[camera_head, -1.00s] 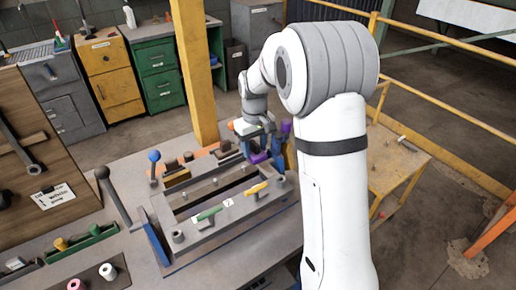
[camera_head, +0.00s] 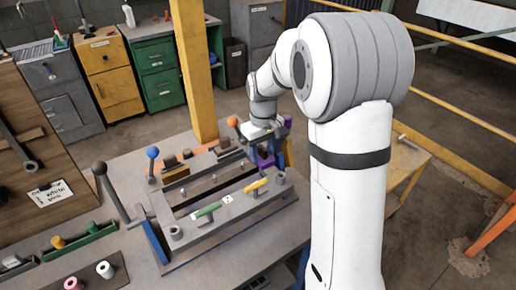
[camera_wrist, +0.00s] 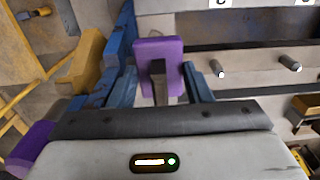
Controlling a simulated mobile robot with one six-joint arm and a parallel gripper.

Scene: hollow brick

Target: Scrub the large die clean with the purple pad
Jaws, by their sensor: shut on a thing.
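My gripper (camera_wrist: 162,88) has blue fingers and is shut on the purple pad (camera_wrist: 158,52), around its dark handle. The pad also shows in the head view (camera_head: 264,160), beside the right back end of the grey metal fixture on the bench. In the wrist view the pad overlaps the fixture's edge; I cannot tell whether they touch. I cannot surely tell which piece is the large die. A small white piece with dark marks (camera_head: 228,199) lies on the fixture's front rail, apart from the pad.
The fixture (camera_head: 215,225) has lever handles with a blue ball (camera_head: 152,152), a dark ball (camera_head: 99,168) and an orange ball (camera_head: 233,121). Green (camera_head: 207,210) and yellow (camera_head: 256,186) handles lie on its front rail. A yellow post (camera_head: 193,70) stands behind the bench.

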